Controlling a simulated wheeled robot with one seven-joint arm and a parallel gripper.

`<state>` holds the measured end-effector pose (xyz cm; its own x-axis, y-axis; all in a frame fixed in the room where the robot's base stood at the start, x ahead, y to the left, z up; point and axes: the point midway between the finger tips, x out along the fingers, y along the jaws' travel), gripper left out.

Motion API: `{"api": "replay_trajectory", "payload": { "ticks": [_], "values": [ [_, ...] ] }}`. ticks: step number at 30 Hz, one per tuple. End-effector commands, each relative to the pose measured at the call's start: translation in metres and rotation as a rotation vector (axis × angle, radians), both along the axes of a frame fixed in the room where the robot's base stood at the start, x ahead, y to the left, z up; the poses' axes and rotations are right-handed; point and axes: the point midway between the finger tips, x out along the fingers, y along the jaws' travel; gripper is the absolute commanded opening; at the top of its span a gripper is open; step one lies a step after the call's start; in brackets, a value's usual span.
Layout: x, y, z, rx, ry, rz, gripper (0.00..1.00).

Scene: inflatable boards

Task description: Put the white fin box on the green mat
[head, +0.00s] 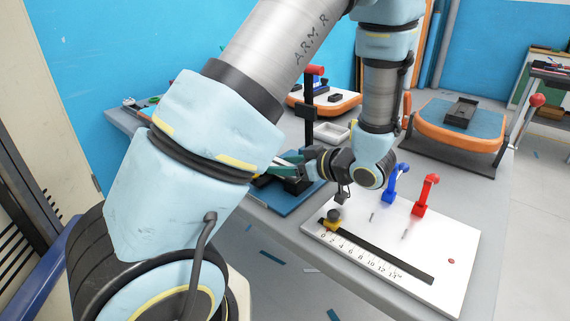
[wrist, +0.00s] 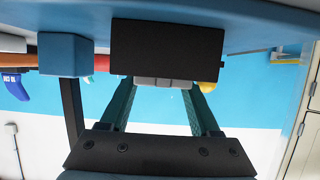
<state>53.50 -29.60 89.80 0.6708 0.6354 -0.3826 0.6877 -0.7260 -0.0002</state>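My gripper (head: 285,163) reaches left over the work table, low above a blue mat (head: 284,204). Its two teal fingers stand apart in the wrist view (wrist: 161,88), which appears upside down. A black block (wrist: 166,48) lies ahead of the fingertips, and a small pale grey piece (wrist: 162,82) shows at its edge between the tips. I cannot tell whether the fingers touch either. In the head view a black piece (head: 296,185) sits on the blue mat beside the fingers. I cannot surely pick out the white fin box or a green mat.
A white board (head: 440,270) with a ruler and blue and red clamps (head: 429,190) lies at the front right. A pale tray (head: 333,132) and a dark post (head: 309,120) stand behind my gripper. Orange-edged boards (head: 455,138) lie at the back.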

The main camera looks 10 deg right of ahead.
Motion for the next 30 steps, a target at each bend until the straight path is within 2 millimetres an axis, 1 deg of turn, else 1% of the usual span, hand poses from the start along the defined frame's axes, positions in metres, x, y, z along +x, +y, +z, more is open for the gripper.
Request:
{"api": "replay_trajectory", "payload": {
  "ticks": [1,5,18,25,30],
  "values": [
    [0.0,0.0,0.0,0.0,0.0,0.0,0.7],
    [0.0,0.0,0.0,0.0,0.0,0.0,0.84],
    [-0.001,-0.002,-0.001,-0.003,-0.002,-0.001,0.84],
    [-0.03,-0.038,0.019,-0.005,-0.002,-0.003,0.84],
    [-0.051,-0.058,0.033,-0.004,-0.001,-0.002,0.84]
  ]
}}
